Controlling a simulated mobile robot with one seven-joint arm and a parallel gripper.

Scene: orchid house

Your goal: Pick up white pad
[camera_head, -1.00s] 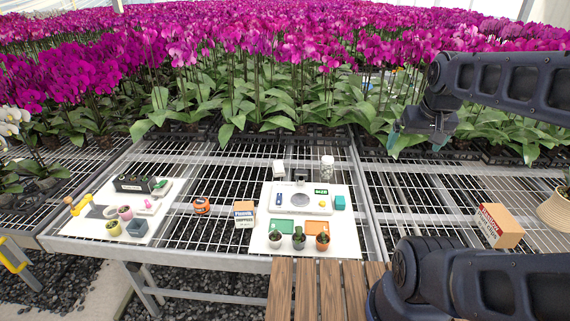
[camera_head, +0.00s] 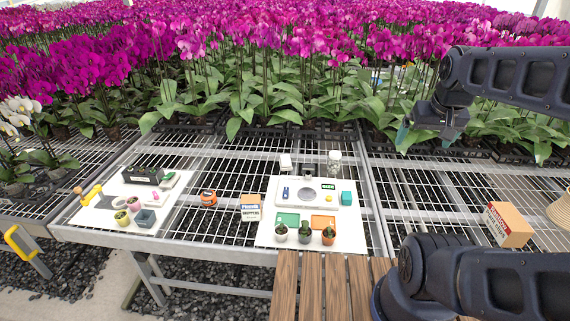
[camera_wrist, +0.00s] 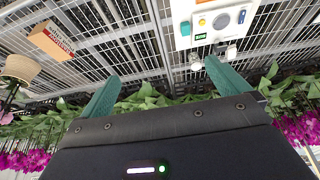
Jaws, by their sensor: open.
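A flat white pad-like board (camera_head: 264,236) lies on the right part of the mesh bench and bears a white tray, coloured cards and small pots. A second flat white board (camera_head: 118,186) lies at the left. I cannot tell which of these is the white pad.
Several small cactus pots (camera_head: 304,230) stand on the right board's front edge. An orange round object (camera_head: 208,198) and a small box (camera_head: 250,207) lie between the boards. A cardboard box (camera_head: 508,225) stands at the right. Dense orchids (camera_head: 250,85) fill the back. A slatted wooden surface (camera_head: 312,285) is in front.

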